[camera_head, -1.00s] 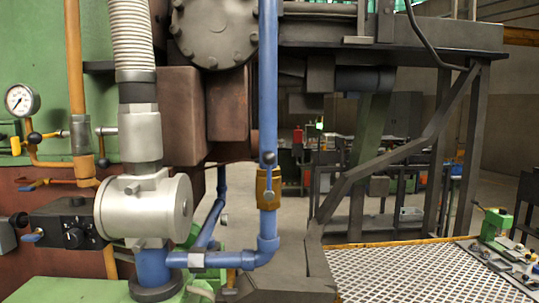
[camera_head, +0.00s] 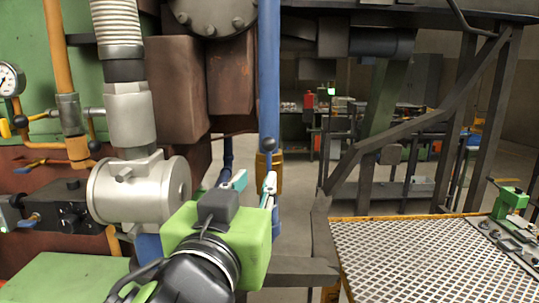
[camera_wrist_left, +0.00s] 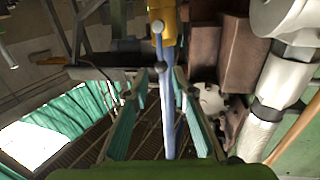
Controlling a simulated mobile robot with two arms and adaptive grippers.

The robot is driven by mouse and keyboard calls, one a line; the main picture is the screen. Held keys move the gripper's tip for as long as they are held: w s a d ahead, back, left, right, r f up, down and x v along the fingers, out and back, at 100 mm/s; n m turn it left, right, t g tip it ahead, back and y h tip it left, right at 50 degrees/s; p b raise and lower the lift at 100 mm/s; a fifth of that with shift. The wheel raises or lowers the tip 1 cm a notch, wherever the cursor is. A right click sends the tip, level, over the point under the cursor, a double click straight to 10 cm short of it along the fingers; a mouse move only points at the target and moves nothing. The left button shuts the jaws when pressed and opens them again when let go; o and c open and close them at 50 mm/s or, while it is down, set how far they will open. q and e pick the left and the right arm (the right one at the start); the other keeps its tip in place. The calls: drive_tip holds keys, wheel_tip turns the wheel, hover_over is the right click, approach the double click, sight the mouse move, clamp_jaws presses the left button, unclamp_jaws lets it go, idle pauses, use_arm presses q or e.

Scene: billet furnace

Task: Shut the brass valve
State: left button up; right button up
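The brass valve (camera_head: 277,172) sits on the vertical blue pipe (camera_head: 269,80) in the head view, partly hidden behind my left gripper. Its lever lies along the pipe, with a dark round knob (camera_head: 268,145) at the upper end. In the left wrist view the brass valve body (camera_wrist_left: 168,27) is at the top, and the lever's knob (camera_wrist_left: 163,66) shows in front of the blue pipe. My left gripper (camera_head: 254,181) is open and empty, its fingers pointing at the valve. In the wrist view the knob and pipe lie between the spread fingers (camera_wrist_left: 160,78). My right gripper is not in view.
A pale cylindrical housing (camera_head: 135,190) and a black control block (camera_head: 60,205) stand left of the valve. Dark steel struts (camera_head: 400,140) rise at right. A grated table (camera_head: 420,250) with a green tool (camera_head: 510,203) is at lower right.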

sight(268, 160)
use_arm(q)
drive_tip(key=w+p, duration=0.1)
drive_tip(key=w, duration=0.2)
drive_tip(key=w+d+p, duration=0.1)
drive_tip(key=w, duration=0.3)
drive_tip(key=w+d+p, duration=0.1)
drive_tip(key=w, duration=0.3)
drive_tip(key=shift+p, duration=0.4)
drive_tip(key=shift+w+d, duration=0.15)
drive_tip(key=shift+w, duration=0.35)
clamp_jaws()
